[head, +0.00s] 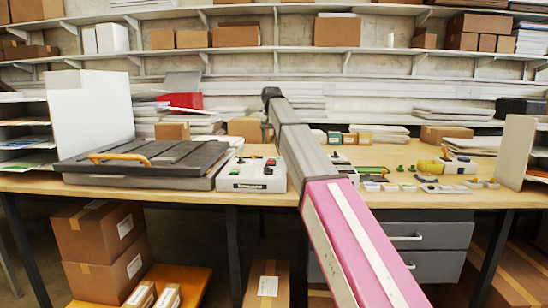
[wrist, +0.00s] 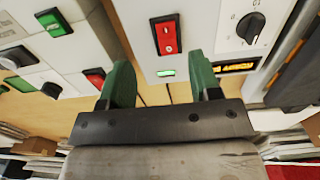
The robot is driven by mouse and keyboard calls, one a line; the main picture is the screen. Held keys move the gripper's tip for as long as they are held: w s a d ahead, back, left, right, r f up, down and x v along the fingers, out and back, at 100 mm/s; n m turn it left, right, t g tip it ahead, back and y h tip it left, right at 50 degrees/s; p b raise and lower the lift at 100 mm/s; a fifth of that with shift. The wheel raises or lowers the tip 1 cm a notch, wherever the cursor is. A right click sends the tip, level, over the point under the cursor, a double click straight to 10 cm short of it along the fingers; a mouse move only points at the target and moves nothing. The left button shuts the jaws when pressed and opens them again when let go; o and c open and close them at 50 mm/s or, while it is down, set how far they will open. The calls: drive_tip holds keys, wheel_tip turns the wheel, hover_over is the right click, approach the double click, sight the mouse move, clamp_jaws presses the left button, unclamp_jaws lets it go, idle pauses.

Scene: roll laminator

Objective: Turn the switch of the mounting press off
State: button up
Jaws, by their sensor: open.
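The mounting press (head: 140,160) is a wide, flat, dark grey machine with an orange handle at the left of the table. Its light control box (head: 252,180) stands against its right side. In the wrist view, which looks upside down, this box has a red rocker switch (wrist: 166,36), a lit green lamp (wrist: 166,73), a black dial (wrist: 250,27) and a lit orange display (wrist: 236,67). I cannot tell which side of the rocker is pressed. My gripper (wrist: 161,80) is open and empty, its green fingers apart near the switch, not visibly touching it. The head view hides it behind my arm.
Another white control box (wrist: 50,60) with green and red switches and black knobs lies left in the wrist view. Small parts (head: 430,185) cover the table's right side. A white upright panel (head: 90,115) stands behind the press. Shelves with cartons line the wall.

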sight(271, 163)
drive_tip(key=f, duration=0.3)
drive_tip(key=w+f, duration=0.1)
drive_tip(key=f, duration=0.6)
drive_tip(key=shift+w+a, duration=0.2)
drive_tip(key=shift+a, duration=0.05)
